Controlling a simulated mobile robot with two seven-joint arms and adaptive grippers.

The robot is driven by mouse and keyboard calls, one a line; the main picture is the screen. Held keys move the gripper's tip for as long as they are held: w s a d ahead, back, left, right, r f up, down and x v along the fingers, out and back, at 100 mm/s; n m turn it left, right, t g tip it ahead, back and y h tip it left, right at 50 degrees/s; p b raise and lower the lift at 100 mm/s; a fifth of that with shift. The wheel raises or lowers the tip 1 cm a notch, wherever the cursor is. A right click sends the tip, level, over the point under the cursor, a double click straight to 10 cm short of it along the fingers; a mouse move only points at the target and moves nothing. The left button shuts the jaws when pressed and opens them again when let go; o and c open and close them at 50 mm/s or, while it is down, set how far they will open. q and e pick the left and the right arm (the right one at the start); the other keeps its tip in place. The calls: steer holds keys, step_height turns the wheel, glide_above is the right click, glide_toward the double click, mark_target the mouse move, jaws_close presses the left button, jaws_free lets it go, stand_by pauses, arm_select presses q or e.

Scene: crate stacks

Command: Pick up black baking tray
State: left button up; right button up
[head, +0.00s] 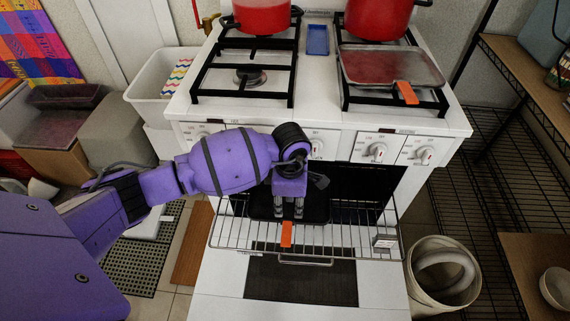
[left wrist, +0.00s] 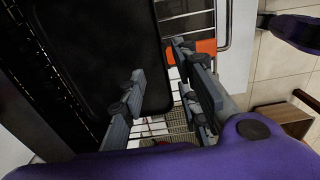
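The black baking tray (head: 262,207) lies on the pulled-out wire oven rack (head: 232,236), partly hidden by my left arm. An orange tab (head: 286,234) shows at its front edge. My left gripper (head: 288,214) points down at the tray's front part. In the left wrist view, the dark tray (left wrist: 100,45) fills the upper left, and the orange tab (left wrist: 206,46) lies beside its edge. The left gripper's fingers (left wrist: 160,62) are apart, one in front of the tray and one by the tab. Whether they touch the tray cannot be told. My right gripper is not in view.
The white stove (head: 345,120) carries red pots (head: 262,16) and another tray (head: 385,66) with an orange tab. The oven door (head: 375,290) is lowered below the rack. A white bin (head: 425,262) stands right; a wire shelf (head: 480,150) stands beyond it.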

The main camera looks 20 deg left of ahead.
mark_target(288, 220)
arm_select(q)
steer(key=shift+s+d+f, duration=0.1)
steer(key=shift+s+f, duration=0.3)
steer(key=shift+f, duration=0.4)
step_height(288, 220, down, 5)
steer(key=shift+s+r, duration=0.1)
steer(key=shift+f, duration=0.55)
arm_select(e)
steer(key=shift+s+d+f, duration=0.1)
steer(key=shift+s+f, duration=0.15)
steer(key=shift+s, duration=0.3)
arm_select(q)
steer(key=c, duration=0.7)
jaws_close()
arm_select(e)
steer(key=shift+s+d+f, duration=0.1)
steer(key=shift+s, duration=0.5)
